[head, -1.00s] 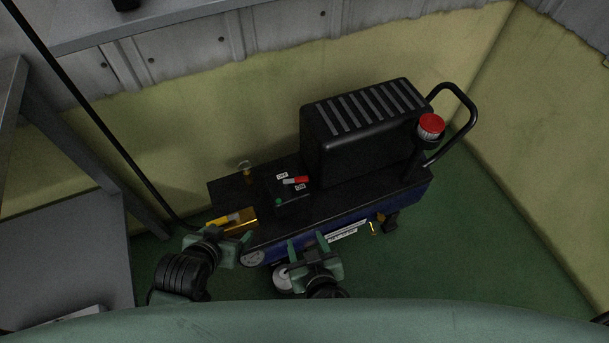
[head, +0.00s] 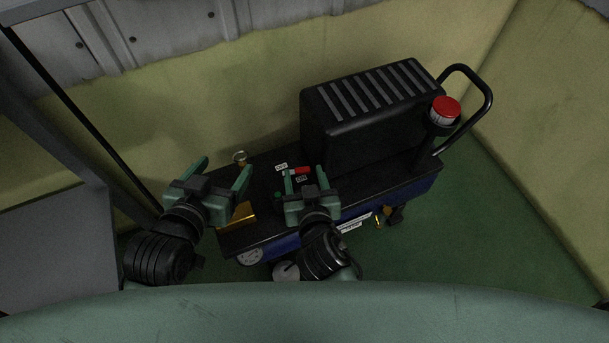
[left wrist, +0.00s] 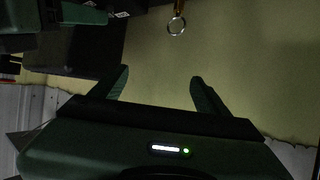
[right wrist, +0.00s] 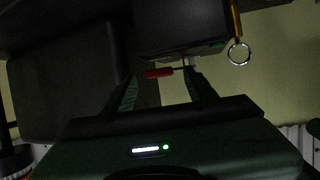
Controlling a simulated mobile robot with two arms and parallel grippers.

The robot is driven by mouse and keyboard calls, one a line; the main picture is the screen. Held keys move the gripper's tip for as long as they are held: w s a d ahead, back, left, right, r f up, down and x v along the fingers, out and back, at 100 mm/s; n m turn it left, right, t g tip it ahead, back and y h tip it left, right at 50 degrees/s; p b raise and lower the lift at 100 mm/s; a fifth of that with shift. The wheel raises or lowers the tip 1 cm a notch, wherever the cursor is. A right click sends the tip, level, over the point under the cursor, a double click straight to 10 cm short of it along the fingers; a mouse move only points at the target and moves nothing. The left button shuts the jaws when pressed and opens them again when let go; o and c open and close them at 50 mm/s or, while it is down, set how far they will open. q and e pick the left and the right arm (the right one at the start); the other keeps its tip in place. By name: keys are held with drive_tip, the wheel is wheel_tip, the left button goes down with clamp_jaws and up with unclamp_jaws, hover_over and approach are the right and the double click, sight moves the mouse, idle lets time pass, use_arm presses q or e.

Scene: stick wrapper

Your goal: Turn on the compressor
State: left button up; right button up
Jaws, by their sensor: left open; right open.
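The compressor (head: 365,124) stands against the wall, with a black finned housing on a blue and black body. Its red switch lever (head: 302,170) lies by the ON and OFF labels on the control box. My right gripper (head: 304,172) is open over the control box, its fingertips near the lever. In the right wrist view the red lever (right wrist: 159,73) shows between and just beyond the open fingertips. My left gripper (head: 221,167) is open and empty at the compressor's left end, near the brass ring pull (head: 240,157). The ring also shows in the left wrist view (left wrist: 176,25).
A red-capped part (head: 445,108) and a black handle (head: 489,100) rise at the compressor's right end. A grey table (head: 60,240) is at the left, with a black hose running down beside it. Green floor (head: 480,230) is clear at the right.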

clamp_jaws()
drive_tip(key=shift+w+r+n+y+p, duration=0.15)
drive_tip(key=shift+n+y+p, duration=0.3)
drive_tip(key=shift+p, duration=0.6)
drive_tip(key=shift+w+n+y+p, duration=0.15)
drive_tip(key=shift+n+y+p, duration=0.3)
drive_tip(key=shift+p, duration=0.5)
drive_tip(key=shift+w+r+n+g+y+p, duration=0.15)
drive_tip(key=shift+n+g+y+p, duration=0.45)
drive_tip(key=shift+p, duration=0.6)
use_arm(q)
drive_tip(key=s+a+f+g+y, duration=0.1)
drive_tip(key=s+a+f+g, duration=0.1)
drive_tip(key=s+f+g, duration=0.2)
drive_tip(key=s+a+f+g+y, duration=0.1)
drive_tip(key=s+a+f+g, duration=0.1)
drive_tip(key=s+f+g, duration=0.3)
drive_tip(key=shift+s+a+f, duration=0.35)
drive_tip(key=shift+s+f, duration=0.65)
drive_tip(key=shift+s, duration=1.1)
use_arm(e)
drive_tip(key=shift+w+d+f+y, duration=0.1)
drive_tip(key=shift+w+f+y, duration=0.05)
drive_tip(key=shift+f+y, duration=0.2)
unclamp_jaws()
drive_tip(key=shift+t, duration=0.3)
